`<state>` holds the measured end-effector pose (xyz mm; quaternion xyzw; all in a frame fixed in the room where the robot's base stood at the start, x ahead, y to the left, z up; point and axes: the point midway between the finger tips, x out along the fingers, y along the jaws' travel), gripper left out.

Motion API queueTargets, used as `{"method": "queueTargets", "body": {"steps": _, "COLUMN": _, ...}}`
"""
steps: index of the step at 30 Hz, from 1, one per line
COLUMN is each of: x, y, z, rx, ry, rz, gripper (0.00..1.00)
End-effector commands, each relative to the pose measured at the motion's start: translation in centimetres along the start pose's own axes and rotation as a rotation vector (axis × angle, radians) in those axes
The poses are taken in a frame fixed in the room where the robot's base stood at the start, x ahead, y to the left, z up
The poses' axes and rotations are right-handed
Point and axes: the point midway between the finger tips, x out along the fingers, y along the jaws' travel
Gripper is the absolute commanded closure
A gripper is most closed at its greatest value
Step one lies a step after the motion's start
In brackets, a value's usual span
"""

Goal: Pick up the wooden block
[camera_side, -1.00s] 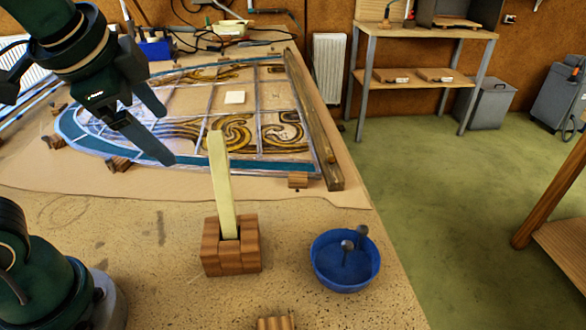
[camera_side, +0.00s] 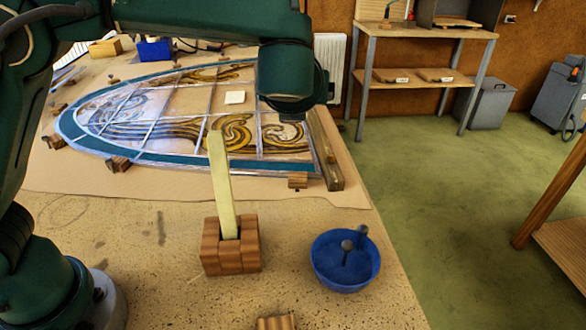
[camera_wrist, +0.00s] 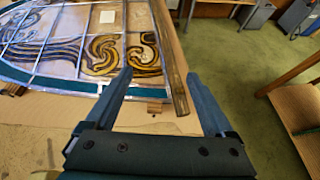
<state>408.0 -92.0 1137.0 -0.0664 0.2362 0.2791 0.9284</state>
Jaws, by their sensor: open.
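Several wooden blocks are in view, and I cannot tell which one is meant. A small wooden block (camera_side: 298,180) lies at the panel's near right corner; it also shows in the wrist view (camera_wrist: 155,107), low between my fingers. Another block (camera_side: 118,164) touches the panel's curved lower left edge. A stack of brown blocks (camera_side: 231,257) stands in front with a pale upright stick (camera_side: 220,185) in it. A further block (camera_side: 275,323) is cut off at the bottom edge. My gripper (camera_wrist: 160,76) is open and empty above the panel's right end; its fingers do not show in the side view.
The leaded panel (camera_side: 180,158) lies flat on the table, with a long wooden bar (camera_side: 326,150) along its right edge. A blue bowl (camera_side: 345,281) holding round-headed pins stands at the front right. The table's right edge drops to a green floor (camera_side: 450,220).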

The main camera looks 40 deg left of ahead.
Motion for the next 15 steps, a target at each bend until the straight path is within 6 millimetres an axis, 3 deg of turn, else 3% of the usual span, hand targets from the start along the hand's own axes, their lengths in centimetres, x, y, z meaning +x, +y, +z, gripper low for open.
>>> {"method": "queueTargets", "body": {"steps": 15, "x": 6.5, "y": 0.1, "z": -12.2, "rx": 0.001, "ry": 0.008, "rz": 0.004, "gripper": 0.12}}
